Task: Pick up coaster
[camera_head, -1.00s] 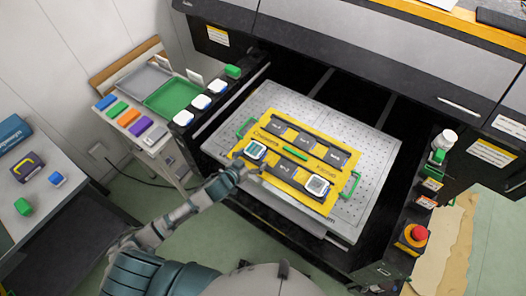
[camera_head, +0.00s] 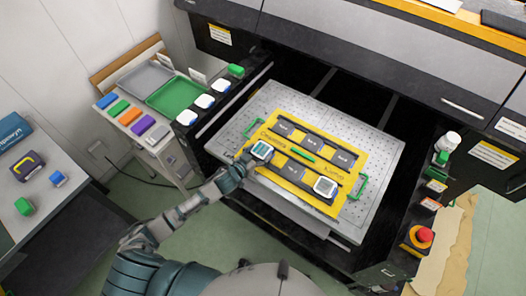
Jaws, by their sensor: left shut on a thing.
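A white-edged coaster with a teal printed face (camera_head: 262,150) is at the left corner of the yellow jig (camera_head: 318,129). My left gripper (camera_head: 250,160) is shut on this coaster at its near left edge. The fingertips are small and partly hidden, and I cannot tell whether the coaster is clear of the jig. A second white-edged coaster with a grey face (camera_head: 325,187) lies in the jig's near right slot. The other dark slots of the jig look empty. My right gripper is not in view.
The jig lies on a perforated metal bed (camera_head: 385,150) inside the dark printer. Green handles (camera_head: 358,187) stand at its sides. A side table holds a green tray (camera_head: 175,96). A red stop button (camera_head: 425,235) is at right.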

